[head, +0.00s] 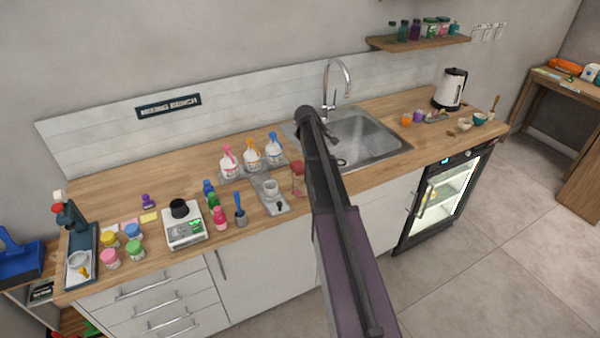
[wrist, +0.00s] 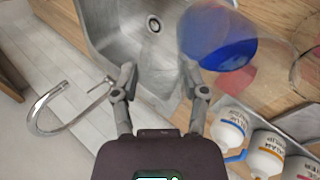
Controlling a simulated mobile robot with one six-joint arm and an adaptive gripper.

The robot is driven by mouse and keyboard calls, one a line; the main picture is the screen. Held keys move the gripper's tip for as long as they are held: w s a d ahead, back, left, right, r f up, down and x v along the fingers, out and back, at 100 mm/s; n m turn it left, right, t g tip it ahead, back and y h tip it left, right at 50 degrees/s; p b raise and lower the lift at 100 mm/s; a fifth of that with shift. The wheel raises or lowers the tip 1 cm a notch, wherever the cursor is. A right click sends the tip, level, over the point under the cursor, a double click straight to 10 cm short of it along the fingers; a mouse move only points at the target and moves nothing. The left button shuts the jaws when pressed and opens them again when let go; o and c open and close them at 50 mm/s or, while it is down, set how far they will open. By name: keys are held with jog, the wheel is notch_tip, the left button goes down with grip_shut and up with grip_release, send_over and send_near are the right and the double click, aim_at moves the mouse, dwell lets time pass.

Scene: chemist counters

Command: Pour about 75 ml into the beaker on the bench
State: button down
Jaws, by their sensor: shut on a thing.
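In the wrist view my gripper (wrist: 160,72) is closed on a clear vessel with blue in it (wrist: 222,52). The vessel shows beside the right finger, and the contact itself is hard to see. A clear glass rim (wrist: 306,72), perhaps the beaker, is cut off at the right edge. My arm hides my gripper and the blue vessel there.
The sink (head: 368,135) and its faucet (head: 337,80) lie behind and right of my arm. Syrup bottles (head: 252,153) stand left of it. A kettle (head: 450,88) stands far right.

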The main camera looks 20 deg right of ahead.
jog(key=shift+s+a+r+h+b, duration=0.25)
jog(key=shift+a+h+b, duration=0.05)
jog(key=shift+a+b, duration=0.1)
jog(key=shift+a+r+t+h, duration=0.3)
jog(key=shift+a+r+h, duration=0.05)
jog(key=shift+h, duration=0.15)
jog(key=shift+s+a+h+b, duration=0.1)
jog(key=shift+a+h+b, duration=0.2)
jog(key=shift+h+b, duration=0.35)
jog(key=shift+s+a+f+t+b, duration=0.1)
jog(key=shift+a+t+b, duration=0.2)
jog(key=shift+b, duration=0.4)
jog(key=shift+a+r+h, duration=0.15)
jog(key=shift+r+h, duration=0.1)
jog(key=shift+h, duration=0.2)
jog(key=shift+s+a+r+h+b, duration=0.15)
jog(key=shift+a+r+h+b, duration=0.15)
jog(key=shift+h+b, duration=0.1)
jog(key=shift+s+a+r+t+h+b, duration=0.2)
jog(key=shift+a+r+t+h+b, duration=0.15)
jog(key=shift+a+h+b, duration=0.35)
dwell(0.5)
jog(key=shift+d, duration=0.1)
